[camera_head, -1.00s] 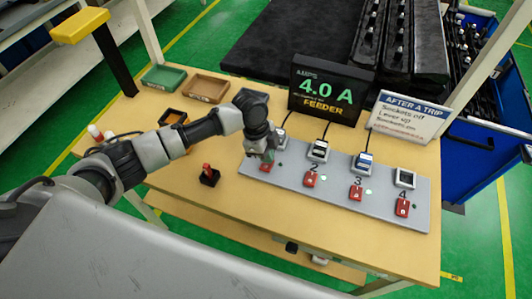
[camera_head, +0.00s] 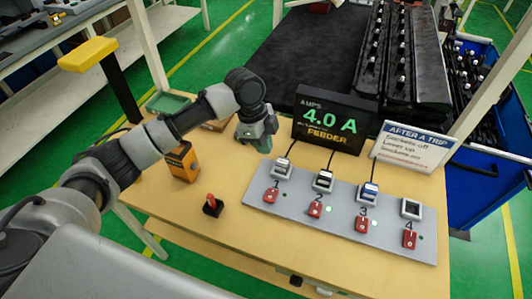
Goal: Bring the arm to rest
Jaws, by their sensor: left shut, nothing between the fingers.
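My left arm reaches in from the left over the table (camera_head: 240,235). My left gripper (camera_head: 264,146) is shut and empty, pointing down above the table just behind the left end of the grey socket panel (camera_head: 330,222). The panel carries red switches numbered 1 (camera_head: 271,195), 2 (camera_head: 316,208), 3 (camera_head: 362,223) and 4 (camera_head: 410,238). Plugs with cables sit at positions 1 (camera_head: 282,169), 2 (camera_head: 323,181) and 3 (camera_head: 369,193); the socket at 4 (camera_head: 411,209) has no cable. My right gripper is not in view.
A black display (camera_head: 329,118) reads 4.0 A. A sign (camera_head: 412,148) stands to its right. An orange-and-black box (camera_head: 183,162) and a small red lever on a black base (camera_head: 212,204) stand left of the panel. A green tray (camera_head: 168,103) lies at the back left.

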